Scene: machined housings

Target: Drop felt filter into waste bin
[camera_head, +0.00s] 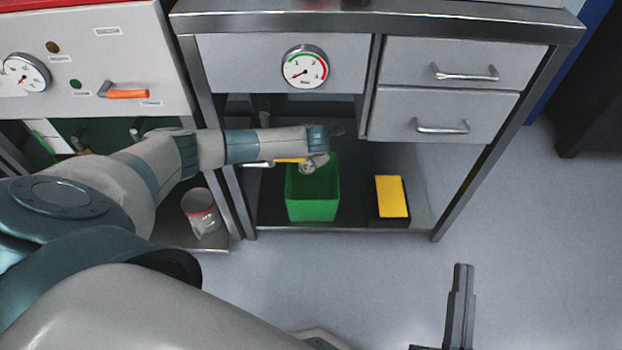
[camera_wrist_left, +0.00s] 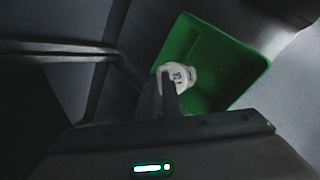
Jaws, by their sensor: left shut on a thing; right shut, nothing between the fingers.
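The felt filter (camera_wrist_left: 178,76) is a small whitish round piece with a dark mark. My left gripper (camera_wrist_left: 168,92) is shut on it in the left wrist view, over the opening of the green waste bin (camera_wrist_left: 235,62). In the head view the bin (camera_head: 312,205) stands on the low shelf under the bench, and the filter (camera_head: 307,168) shows small and pale at its rim. My left gripper is mostly hidden by its own wrist there. My right gripper (camera_head: 462,300) is shut and empty at the lower right, above the floor, away from the bin.
A black box with a yellow top (camera_head: 392,197) sits right of the bin on the shelf. Drawers (camera_head: 445,112) and a gauge panel (camera_head: 305,67) are above. The floor at right is clear.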

